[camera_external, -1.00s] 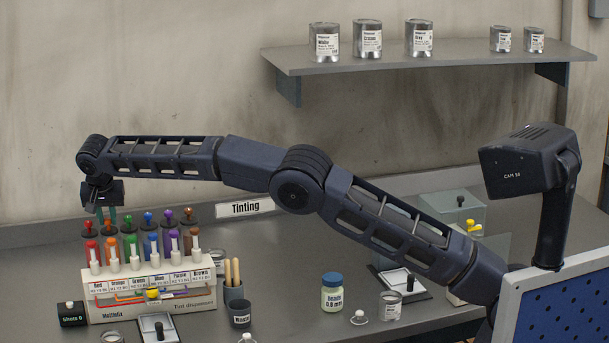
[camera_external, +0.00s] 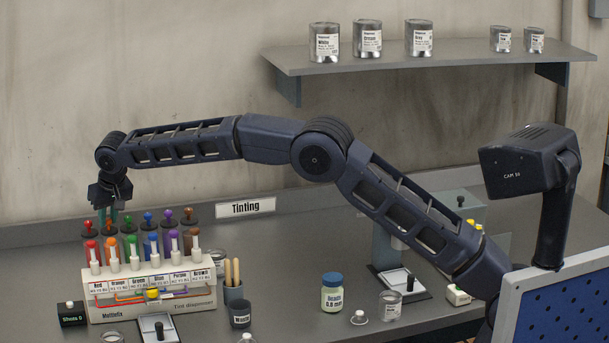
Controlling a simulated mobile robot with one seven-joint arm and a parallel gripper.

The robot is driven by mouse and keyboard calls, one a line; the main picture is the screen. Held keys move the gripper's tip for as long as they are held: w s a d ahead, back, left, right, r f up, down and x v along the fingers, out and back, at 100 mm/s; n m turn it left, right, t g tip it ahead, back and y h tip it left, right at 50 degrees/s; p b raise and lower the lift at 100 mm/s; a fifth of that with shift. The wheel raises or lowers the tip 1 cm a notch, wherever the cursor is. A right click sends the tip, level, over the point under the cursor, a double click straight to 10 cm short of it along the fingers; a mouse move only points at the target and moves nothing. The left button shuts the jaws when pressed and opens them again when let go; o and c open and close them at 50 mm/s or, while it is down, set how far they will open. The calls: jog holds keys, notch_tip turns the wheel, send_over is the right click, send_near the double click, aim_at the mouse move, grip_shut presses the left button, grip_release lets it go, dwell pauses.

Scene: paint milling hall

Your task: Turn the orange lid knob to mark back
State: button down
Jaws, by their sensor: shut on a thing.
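The tint dispenser (camera_external: 150,300) stands at the left of the bench with a row of coloured canisters behind its white pumps. The orange canister (camera_external: 111,243) is second from the left, after red. My gripper (camera_external: 107,215) points down over its dark lid. Its teal fingertips are shut at the orange lid knob, which is mostly hidden between them. The mark at the back and the knob's pointing direction are too small or hidden to tell.
The red knob (camera_external: 88,225) and green knob (camera_external: 128,218) stand close on either side of my gripper. A dark cup (camera_external: 240,313) and a beads jar (camera_external: 332,292) stand to the right. The wall shelf (camera_external: 430,58) is above my arm.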

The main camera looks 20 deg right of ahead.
jog(key=n, duration=0.2)
jog(key=n+g+y, duration=0.1)
jog(key=n, duration=0.1)
jog(key=shift+w+d+n, duration=0.15)
jog(key=shift+n, duration=0.15)
jog(key=n+g, duration=0.1)
jog(key=n, duration=0.1)
jog(key=n+y, duration=0.1)
jog(key=n, duration=0.2)
jog(key=shift+w+n+g+y, duration=0.1)
jog(key=shift+n+g+y, duration=0.2)
jog(key=shift+g, duration=0.1)
jog(key=c, duration=1.3)
grip_release()
jog(key=v, duration=1.1)
jog(key=shift+w, duration=0.1)
